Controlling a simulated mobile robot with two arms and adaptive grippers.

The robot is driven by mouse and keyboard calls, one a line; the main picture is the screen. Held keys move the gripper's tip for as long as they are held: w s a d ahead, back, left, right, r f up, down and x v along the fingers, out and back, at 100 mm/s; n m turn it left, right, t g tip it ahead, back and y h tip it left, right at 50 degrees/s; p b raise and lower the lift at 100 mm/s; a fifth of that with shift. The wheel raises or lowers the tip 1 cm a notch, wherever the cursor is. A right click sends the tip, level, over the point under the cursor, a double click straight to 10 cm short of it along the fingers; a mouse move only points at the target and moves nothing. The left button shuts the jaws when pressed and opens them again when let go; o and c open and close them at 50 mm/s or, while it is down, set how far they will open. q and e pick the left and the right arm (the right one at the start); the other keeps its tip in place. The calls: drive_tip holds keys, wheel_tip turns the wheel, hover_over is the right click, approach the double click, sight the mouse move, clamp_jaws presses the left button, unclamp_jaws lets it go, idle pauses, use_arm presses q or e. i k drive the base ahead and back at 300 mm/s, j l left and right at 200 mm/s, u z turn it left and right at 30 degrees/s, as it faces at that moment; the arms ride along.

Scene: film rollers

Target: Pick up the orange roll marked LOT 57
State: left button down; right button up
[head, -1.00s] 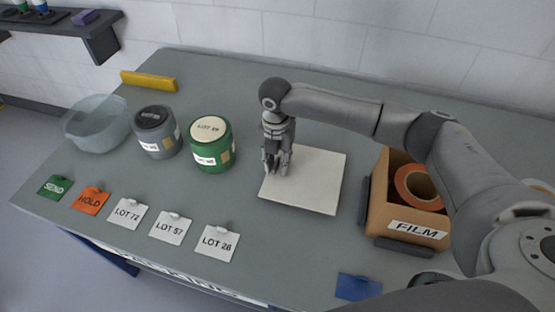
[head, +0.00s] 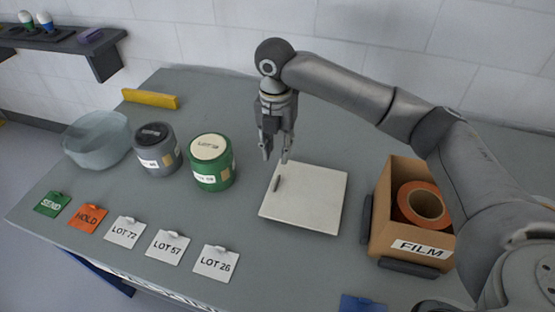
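A white tag reading LOT 57 (head: 168,254) lies near the front edge, between the LOT 72 tag (head: 124,238) and the LOT 26 tag (head: 214,270). My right gripper (head: 275,158) points down above the back left part of a white board (head: 315,202). Its fingers are apart with nothing between them. It is well left of the box. My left gripper is not in view.
A green pot (head: 211,172), a grey pot (head: 160,160) and a translucent bowl (head: 97,150) stand at the left. A yellow bar (head: 150,99) lies behind. My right arm passes behind the box.

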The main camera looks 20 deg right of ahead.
sight(420, 204)
drive_tip(key=k+j, duration=0.25)
drive_tip(key=k, duration=0.2)
drive_tip(key=k+j, duration=0.25)
drive_tip(key=k, duration=0.25)
drive_tip(key=k+j, duration=0.2)
drive_tip(key=k, duration=0.25)
